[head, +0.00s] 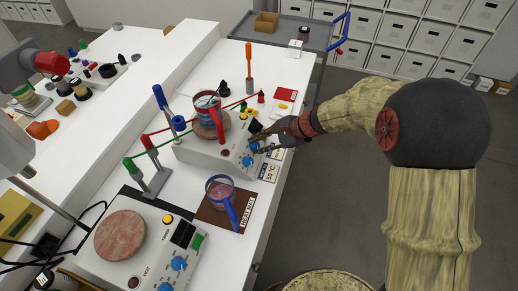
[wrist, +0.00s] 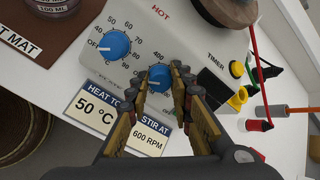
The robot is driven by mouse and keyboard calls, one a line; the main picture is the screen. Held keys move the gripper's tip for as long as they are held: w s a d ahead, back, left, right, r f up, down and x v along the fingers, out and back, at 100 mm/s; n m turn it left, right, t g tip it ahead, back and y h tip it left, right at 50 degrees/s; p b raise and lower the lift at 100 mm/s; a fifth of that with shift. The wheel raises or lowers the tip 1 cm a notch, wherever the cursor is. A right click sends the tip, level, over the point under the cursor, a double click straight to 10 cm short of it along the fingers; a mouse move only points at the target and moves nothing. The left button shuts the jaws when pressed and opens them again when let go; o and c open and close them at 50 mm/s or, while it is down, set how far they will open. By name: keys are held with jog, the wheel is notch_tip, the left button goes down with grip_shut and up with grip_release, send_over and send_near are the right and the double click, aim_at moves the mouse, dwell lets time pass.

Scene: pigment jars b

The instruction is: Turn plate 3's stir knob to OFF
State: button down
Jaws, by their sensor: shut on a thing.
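My gripper (head: 268,142) is at the front panel of the far hot plate (head: 185,150). In the wrist view my gripper (wrist: 163,82) has its fingers on both sides of the blue stir knob (wrist: 159,75), shut on it. The fingers cover part of the knob's scale, so its setting is hard to read. The blue heat knob (wrist: 115,45) is beside it, with its white mark toward OFF. Cards reading 50 °C (wrist: 95,107) and STIR AT 600 RPM (wrist: 150,133) lie in front of the panel. I see no plate number.
A second hot plate (head: 150,265) with blue knobs stands nearer. A jug with a blue handle (head: 220,190) sits on a heat mat between them. A beaker (head: 207,107) stands on the far plate. Clamp stands and cables (head: 150,155) are left. The aisle floor at right is clear.

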jog(key=shift+n+b, duration=0.5)
jog(key=shift+n, duration=0.1)
jog(key=c, duration=1.6)
grip_release()
jog(key=v, duration=1.2)
